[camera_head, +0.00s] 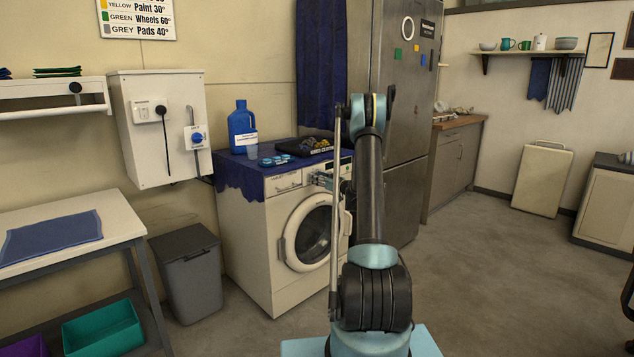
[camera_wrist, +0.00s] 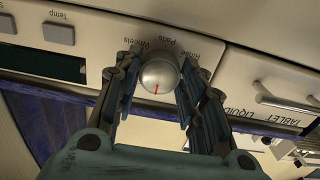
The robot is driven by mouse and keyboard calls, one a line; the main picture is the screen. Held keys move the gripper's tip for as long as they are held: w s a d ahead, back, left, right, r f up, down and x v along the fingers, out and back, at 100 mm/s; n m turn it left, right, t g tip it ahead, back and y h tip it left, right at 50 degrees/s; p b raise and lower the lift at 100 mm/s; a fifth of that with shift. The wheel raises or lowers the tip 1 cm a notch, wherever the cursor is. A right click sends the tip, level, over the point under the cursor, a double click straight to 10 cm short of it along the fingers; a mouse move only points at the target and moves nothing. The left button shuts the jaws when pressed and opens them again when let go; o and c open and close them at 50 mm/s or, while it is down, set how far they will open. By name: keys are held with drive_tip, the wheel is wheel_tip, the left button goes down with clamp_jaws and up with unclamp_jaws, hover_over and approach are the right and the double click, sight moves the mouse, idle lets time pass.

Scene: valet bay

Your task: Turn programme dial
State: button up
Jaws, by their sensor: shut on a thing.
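The programme dial (camera_wrist: 159,74) is a round silver knob with a short red mark, on the washing machine's light front panel in the wrist view. The words "Wheels", "Pads" and "Rinse" are printed around its edge. My gripper (camera_wrist: 156,82) has one finger on each side of the dial and is shut on it. The red mark points toward the bottom of the wrist view. In the head view, the white washing machine (camera_head: 266,250) stands against the wall with its round door closed. My arm hides the dial in that view, and my gripper shows only partly (camera_head: 324,180) at the panel.
On the panel, a dark display (camera_wrist: 42,64) and a "Temp" button (camera_wrist: 58,33) lie left of the dial, and a detergent drawer (camera_wrist: 270,85) lies right. A blue jug (camera_head: 241,128) stands on the machine. The fridge (camera_head: 405,195) stands close on the right.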

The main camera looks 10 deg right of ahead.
drive_tip(key=shift+m, duration=8.8)
drive_tip(key=shift+d, duration=0.1)
drive_tip(key=o, duration=1.1)
drive_tip(key=shift+s, duration=0.1)
